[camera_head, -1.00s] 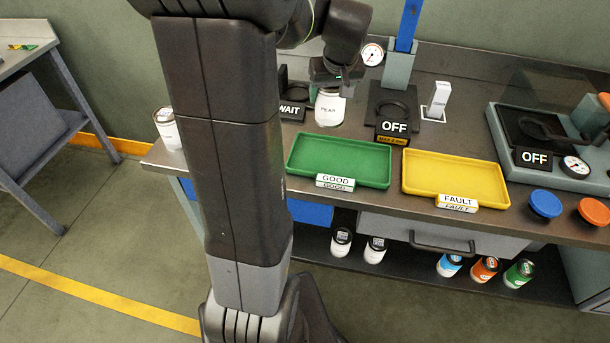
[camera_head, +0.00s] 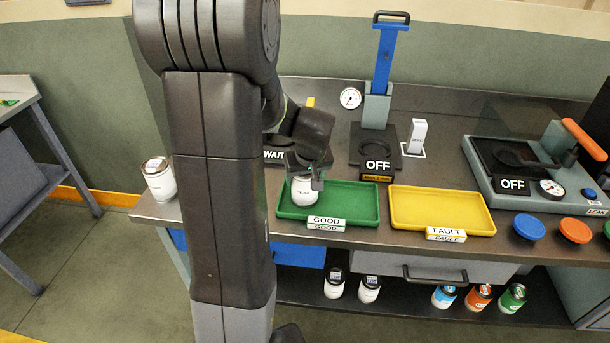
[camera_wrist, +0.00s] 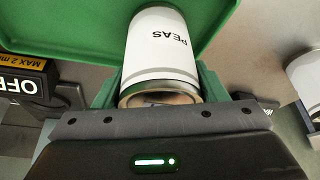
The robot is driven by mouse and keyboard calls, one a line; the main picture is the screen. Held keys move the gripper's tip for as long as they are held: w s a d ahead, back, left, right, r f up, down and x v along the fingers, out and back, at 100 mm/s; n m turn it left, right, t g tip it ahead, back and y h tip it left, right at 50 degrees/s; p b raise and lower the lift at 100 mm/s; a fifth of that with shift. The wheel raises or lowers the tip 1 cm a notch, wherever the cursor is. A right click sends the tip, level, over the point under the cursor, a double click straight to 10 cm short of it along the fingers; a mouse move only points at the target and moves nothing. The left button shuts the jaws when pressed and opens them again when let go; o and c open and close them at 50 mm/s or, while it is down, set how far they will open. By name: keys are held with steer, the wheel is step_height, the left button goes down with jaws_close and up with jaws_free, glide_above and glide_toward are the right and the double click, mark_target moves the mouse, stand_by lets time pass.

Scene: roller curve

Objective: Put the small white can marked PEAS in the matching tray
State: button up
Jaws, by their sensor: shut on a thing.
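The small white can marked PEAS (camera_head: 304,191) is in my gripper (camera_head: 305,172), over the left part of the green tray labelled GOOD (camera_head: 355,204). My gripper is shut on the can. In the wrist view the can (camera_wrist: 160,45) shows its PEAS label, with the green tray (camera_wrist: 75,25) around and behind it. Whether the can touches the tray floor I cannot tell. The yellow tray labelled FAULT (camera_head: 440,208) stands to the right and is empty.
Another white can (camera_head: 159,180) stands at the bench's left end. A WAIT sign (camera_head: 274,155) and a press with an OFF sign (camera_head: 377,166) stand behind the trays. A leak tester (camera_head: 560,190) is at right. Several cans stand on the shelf below.

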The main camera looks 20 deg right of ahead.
steer(key=shift+f, duration=0.15)
steer(key=o, duration=1.4)
steer(key=shift+c, duration=0.2)
steer(key=shift+s+r, duration=0.1)
steer(key=shift+r, duration=0.35)
steer(key=v, duration=1.1)
steer(key=shift+s+r+b, duration=0.2)
steer(key=shift+r+b, duration=0.05)
steer(key=shift+b, duration=0.1)
steer(key=shift+a, duration=0.1)
